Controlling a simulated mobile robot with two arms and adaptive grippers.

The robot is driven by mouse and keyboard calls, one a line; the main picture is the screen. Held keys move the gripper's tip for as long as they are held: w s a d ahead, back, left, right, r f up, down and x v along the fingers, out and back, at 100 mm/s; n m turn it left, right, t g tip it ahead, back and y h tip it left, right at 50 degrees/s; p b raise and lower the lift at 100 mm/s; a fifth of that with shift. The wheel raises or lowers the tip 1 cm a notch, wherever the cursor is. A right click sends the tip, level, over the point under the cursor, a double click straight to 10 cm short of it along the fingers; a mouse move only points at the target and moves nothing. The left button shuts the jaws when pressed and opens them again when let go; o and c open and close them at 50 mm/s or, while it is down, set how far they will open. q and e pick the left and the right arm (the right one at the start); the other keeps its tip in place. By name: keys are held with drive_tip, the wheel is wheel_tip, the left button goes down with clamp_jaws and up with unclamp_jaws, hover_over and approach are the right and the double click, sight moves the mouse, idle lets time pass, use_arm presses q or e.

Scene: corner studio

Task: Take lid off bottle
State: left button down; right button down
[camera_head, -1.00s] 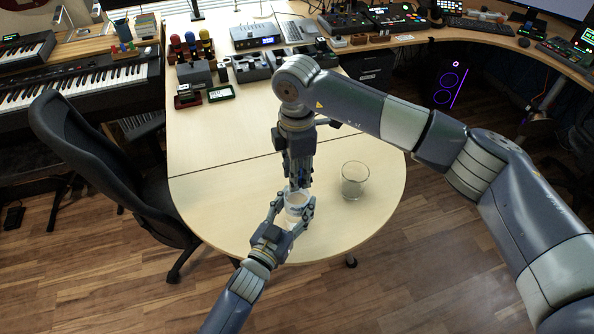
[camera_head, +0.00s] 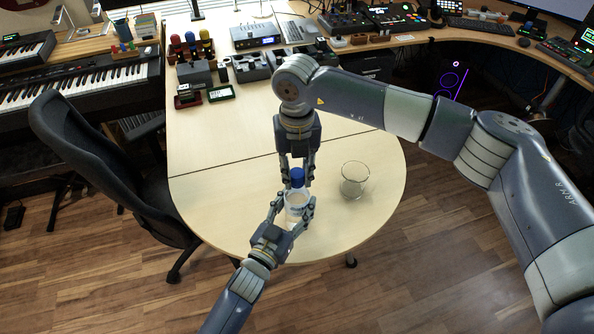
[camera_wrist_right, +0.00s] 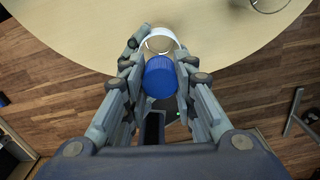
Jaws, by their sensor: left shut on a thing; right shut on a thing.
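The bottle (camera_head: 295,207) is clear and whitish and stands near the front edge of the rounded table. My left gripper (camera_head: 293,214) is shut around its body from the front. The blue lid (camera_head: 297,177) sits between the fingertips of my right gripper (camera_head: 297,181), which points down from behind and is shut on it. In the right wrist view the lid (camera_wrist_right: 160,77) is between the fingers, and the bottle's pale round rim (camera_wrist_right: 160,38) shows beyond it. I cannot tell how large any gap between lid and bottle is.
An empty glass beaker (camera_head: 354,180) stands right of the bottle on the table (camera_head: 220,190). The tabletop left of the bottle is clear. Small boxes and gear stand at the back. A black office chair (camera_head: 95,150) is close on the left.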

drive_tip(key=n, duration=0.3)
drive_tip(key=shift+n, duration=0.4)
drive_tip(key=n, duration=1)
drive_tip(key=shift+n, duration=0.4)
drive_tip(key=n, duration=0.5)
drive_tip(key=shift+r, duration=0.1)
drive_tip(key=n, duration=1.4)
drive_tip(key=shift+n, duration=0.3)
drive_tip(key=n, duration=0.3)
drive_tip(key=shift+n, duration=0.4)
drive_tip(key=shift+r, duration=0.25)
